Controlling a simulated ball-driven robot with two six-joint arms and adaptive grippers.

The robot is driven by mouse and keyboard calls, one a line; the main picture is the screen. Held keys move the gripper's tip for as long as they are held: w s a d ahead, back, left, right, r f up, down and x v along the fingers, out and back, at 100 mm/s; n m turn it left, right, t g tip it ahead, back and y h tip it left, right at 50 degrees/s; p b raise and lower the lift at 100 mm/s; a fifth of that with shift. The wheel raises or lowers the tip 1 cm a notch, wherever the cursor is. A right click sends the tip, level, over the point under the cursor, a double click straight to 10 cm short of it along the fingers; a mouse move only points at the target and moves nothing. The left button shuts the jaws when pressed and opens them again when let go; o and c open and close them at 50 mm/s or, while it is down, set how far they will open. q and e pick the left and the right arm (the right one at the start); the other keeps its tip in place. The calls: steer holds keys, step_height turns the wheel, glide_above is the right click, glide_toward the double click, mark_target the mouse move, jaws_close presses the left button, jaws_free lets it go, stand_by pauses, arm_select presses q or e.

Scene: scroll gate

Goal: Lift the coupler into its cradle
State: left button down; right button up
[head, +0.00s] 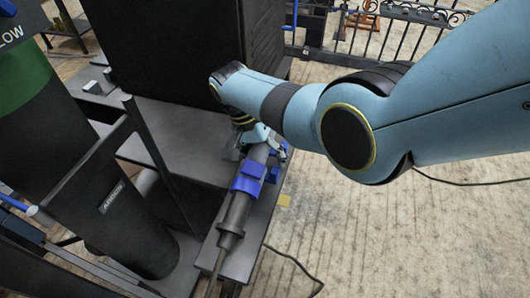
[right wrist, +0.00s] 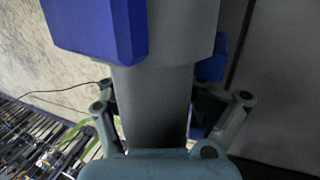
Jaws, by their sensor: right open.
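The coupler (head: 238,207), a dark grey cylinder with a narrower rod at its near end, lies along the narrow grey shelf in the head view. Blue bracket parts (head: 247,181), which look like the cradle, sit at its middle; whether it is fully seated in them I cannot tell. My right gripper (head: 262,140) is at the far end of the cylinder, partly hidden by my wrist. In the right wrist view its open fingers (right wrist: 170,112) stand on either side of the grey cylinder (right wrist: 152,95), with a blue block (right wrist: 105,28) above. Contact is unclear. My left gripper is not visible.
A tall black cabinet (head: 175,50) stands behind the shelf. A large black cylinder with a green band (head: 25,85) is at left. A black cable (head: 295,262) lies on the floor. An ornate metal fence (head: 400,38) runs along the back. The floor at right is mostly clear.

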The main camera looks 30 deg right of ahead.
steer(key=shift+w+a, duration=0.1)
steer(key=shift+a, duration=0.35)
steer(key=v, duration=1.1)
steer(key=shift+d+r, duration=0.35)
steer(key=shift+r, duration=0.1)
